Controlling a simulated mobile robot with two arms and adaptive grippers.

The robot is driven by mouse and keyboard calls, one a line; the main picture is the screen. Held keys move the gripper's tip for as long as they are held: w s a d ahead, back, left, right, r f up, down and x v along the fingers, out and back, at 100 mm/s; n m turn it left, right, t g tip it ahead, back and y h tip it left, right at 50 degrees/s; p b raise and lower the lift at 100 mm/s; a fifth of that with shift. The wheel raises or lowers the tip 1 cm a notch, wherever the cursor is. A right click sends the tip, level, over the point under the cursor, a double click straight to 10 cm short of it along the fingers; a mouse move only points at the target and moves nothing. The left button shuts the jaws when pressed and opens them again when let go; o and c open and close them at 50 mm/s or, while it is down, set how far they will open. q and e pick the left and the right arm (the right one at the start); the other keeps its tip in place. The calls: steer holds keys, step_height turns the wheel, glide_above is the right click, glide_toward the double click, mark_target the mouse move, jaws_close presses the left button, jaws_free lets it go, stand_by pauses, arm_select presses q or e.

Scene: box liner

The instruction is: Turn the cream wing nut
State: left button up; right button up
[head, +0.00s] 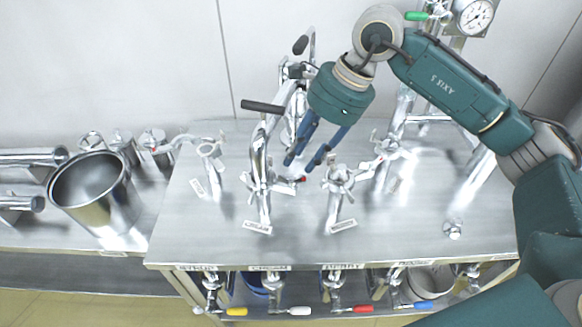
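The cream wing nut appears to be part of the shiny metal fitting (261,178) that stands behind a small label (257,227) reading CREAM. The wing nut itself is too small and too reflective to tell apart from the fitting. My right gripper (303,164) hangs down from the upper right, with its blue fingers apart and nothing visible between them. Its fingertips are to the right of the cream fitting and slightly above it in the picture. I cannot tell whether they touch anything. My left gripper is not in view.
Another metal fitting (340,185) stands close to the right, and one (208,160) to the left. A dark-handled lever (263,106) rises behind the cream fitting. A steel pot (92,192) stands left. Coloured-handled valves hang below the table (300,250). A gauge (475,16) is upper right.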

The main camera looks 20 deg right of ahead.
mark_target(292, 180)
steer(key=p+x, duration=0.1)
steer(key=x, duration=0.5)
steer(key=shift+c, duration=0.5)
jaws_close()
